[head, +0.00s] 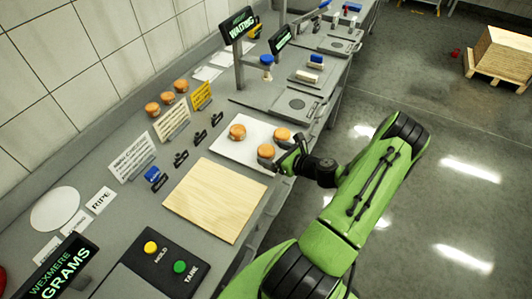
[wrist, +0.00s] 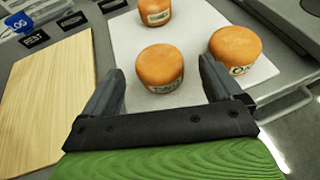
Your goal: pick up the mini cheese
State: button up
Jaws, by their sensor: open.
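Three small orange cheese wheels with pale labels rest on a white board. The near one (head: 266,152) is right in front of my gripper (head: 281,162). In the wrist view this near cheese (wrist: 160,66) lies ahead, between the lines of the two fingers, and my open, empty gripper (wrist: 161,72) points at it. A second cheese (head: 283,134) shows at the right in the wrist view (wrist: 240,50). The third (head: 237,131) shows at the top of the wrist view (wrist: 155,12). The label words are too small to read surely, so I cannot tell which is the mini cheese.
The white board (head: 232,150) lies beside a bare wooden board (head: 215,200). More orange wheels (head: 167,98) stand along the wall at the back. Small signs, a yellow card (head: 201,96) and a button panel (head: 165,265) are also on the counter.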

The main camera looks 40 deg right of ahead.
aim_at(271, 153)
jog(key=x, duration=0.4)
jog(key=shift+c, duration=1)
jog(key=c, duration=0.9)
notch_tip(271, 153, up, 10)
jog(key=shift+r+p, duration=0.1)
jog(key=shift+p, duration=0.7)
